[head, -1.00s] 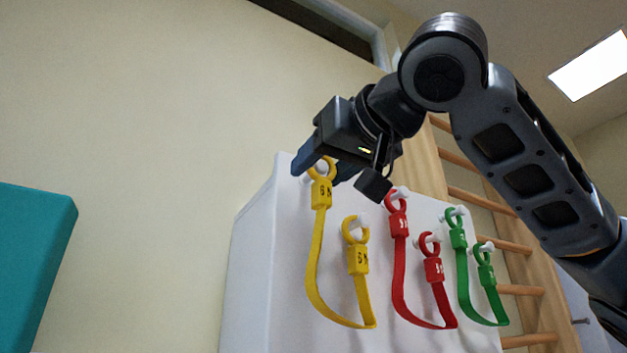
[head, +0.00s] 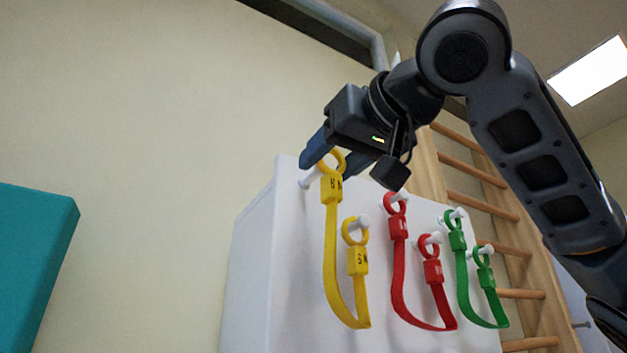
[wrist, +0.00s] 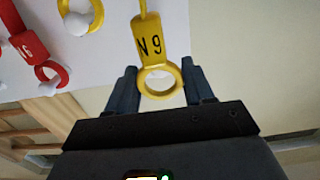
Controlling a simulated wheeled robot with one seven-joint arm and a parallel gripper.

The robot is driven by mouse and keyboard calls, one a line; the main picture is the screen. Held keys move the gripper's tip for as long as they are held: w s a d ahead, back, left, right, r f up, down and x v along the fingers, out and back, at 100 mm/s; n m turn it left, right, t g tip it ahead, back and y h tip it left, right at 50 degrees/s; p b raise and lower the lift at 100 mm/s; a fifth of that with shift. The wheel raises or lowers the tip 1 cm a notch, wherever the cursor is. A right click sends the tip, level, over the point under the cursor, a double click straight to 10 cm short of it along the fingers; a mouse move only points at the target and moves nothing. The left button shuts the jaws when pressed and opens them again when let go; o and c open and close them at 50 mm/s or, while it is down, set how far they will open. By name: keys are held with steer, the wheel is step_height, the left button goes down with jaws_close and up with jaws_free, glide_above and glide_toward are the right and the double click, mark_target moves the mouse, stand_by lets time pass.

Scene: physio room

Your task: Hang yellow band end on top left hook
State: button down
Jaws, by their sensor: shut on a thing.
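The yellow band hangs in a loop in front of a white panel. Its upper end (head: 331,187), a ring with a marked tag, is between the fingers of my gripper (head: 333,161), which is shut on it. In the wrist view this end (wrist: 149,42) shows with its ring between the fingertips (wrist: 160,88). The top left hook (head: 309,182), a white peg, shows left of and slightly below the ring; the ring appears off it. The band's other end (head: 357,260) hangs on a lower white peg; it also shows in the wrist view (wrist: 97,13).
The white panel (head: 255,260) also carries a red band (head: 398,260) and a green band (head: 463,275), close on the right, each on two pegs. Wooden wall bars (head: 480,200) stand behind. A teal pad (head: 35,260) is at far left; bare wall lies between.

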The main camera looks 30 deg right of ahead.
steer(key=shift+s, duration=0.15)
steer(key=s, duration=0.2)
steer(key=shift+s+b, duration=0.35)
